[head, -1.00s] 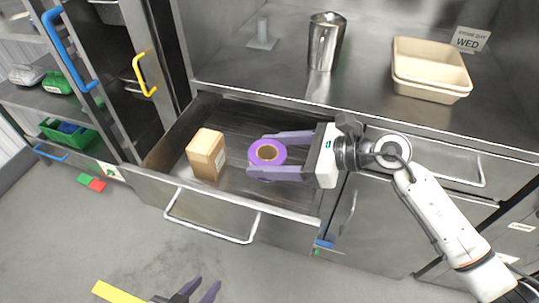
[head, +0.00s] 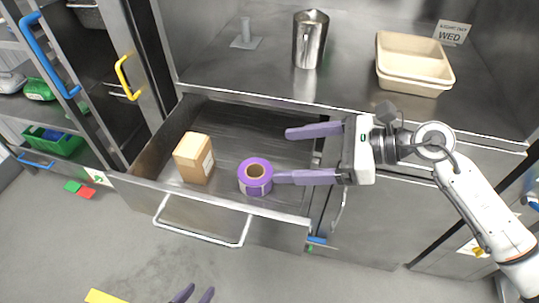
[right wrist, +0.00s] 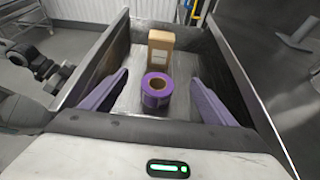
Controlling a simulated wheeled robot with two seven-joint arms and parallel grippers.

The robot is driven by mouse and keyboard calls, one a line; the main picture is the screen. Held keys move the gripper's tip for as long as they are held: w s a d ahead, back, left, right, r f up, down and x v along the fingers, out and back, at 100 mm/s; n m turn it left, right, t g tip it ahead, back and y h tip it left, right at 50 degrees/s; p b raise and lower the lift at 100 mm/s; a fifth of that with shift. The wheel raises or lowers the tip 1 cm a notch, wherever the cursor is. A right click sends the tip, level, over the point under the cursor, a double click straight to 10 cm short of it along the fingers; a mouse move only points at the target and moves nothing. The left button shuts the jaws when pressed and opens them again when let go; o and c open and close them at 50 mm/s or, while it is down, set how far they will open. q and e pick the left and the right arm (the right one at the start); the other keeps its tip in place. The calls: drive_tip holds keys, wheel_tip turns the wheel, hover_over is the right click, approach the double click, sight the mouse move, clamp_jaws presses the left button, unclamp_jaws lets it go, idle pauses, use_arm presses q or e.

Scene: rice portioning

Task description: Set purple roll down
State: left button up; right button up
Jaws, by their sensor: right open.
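The purple roll (head: 255,178) stands on end on the floor of the open drawer (head: 222,118), near its front wall. It also shows in the right wrist view (right wrist: 156,92), between and beyond the fingers. My right gripper (head: 280,155) is open and empty, just right of the roll. In the head view its nearer fingertip ends close to the roll's right side; I cannot tell whether they touch. My left gripper (head: 193,295) shows only as fingertips at the bottom edge, outside the drawer; how far apart they are is hard to judge.
A brown box (head: 194,158) stands in the drawer left of the roll; it is behind the roll in the right wrist view (right wrist: 161,50). On the counter are a metal cup (head: 310,38), stacked beige trays (head: 414,62) and a WED sign (head: 452,33). The drawer's back area is bare.

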drive_tip(key=shift+v, duration=1.85)
drive_tip(key=shift+r, duration=0.2)
